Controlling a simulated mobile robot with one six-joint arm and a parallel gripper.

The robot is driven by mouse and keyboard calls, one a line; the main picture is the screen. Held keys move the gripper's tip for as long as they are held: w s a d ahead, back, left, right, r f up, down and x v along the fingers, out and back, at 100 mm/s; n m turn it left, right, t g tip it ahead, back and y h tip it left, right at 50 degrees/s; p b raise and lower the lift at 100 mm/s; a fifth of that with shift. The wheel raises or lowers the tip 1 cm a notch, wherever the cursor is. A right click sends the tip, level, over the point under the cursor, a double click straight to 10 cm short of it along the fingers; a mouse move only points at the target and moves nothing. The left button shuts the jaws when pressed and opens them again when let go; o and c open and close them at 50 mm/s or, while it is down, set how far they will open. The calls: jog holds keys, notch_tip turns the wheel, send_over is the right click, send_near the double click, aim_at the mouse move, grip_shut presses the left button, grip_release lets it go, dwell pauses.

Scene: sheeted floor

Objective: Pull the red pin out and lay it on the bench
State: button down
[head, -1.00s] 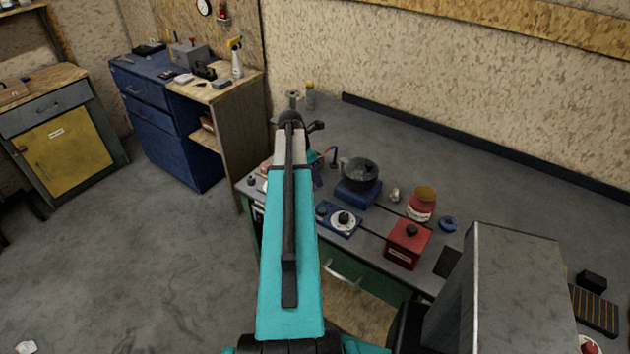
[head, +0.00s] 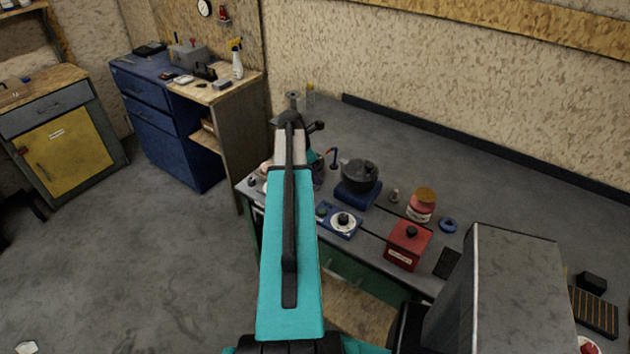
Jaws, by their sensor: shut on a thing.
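My arm reaches over the left end of the grey bench (head: 430,150). Its wrist parts show around the arm's far end. The jaws are hidden behind the arm, so what they hold does not show. I cannot make out the red pin or the place it sits in. A small dark, curved item with a reddish tip (head: 334,153) stands on the bench just right of the wrist; I cannot tell what it is.
Right of the arm stand a dark pot on a blue base (head: 357,193), a blue dial unit (head: 340,221), a red box (head: 407,246), a red-and-white jar (head: 421,207) and a blue ring (head: 448,225). The bench's back right surface is clear. A blue cabinet (head: 165,130) stands left.

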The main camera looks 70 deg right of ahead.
jog(key=shift+r+p, duration=1.45)
jog(key=shift+r, duration=0.9)
jog(key=shift+r, duration=0.2)
dwell(0.4)
jog(key=shift+r, duration=1.8)
jog(key=shift+r, duration=0.1)
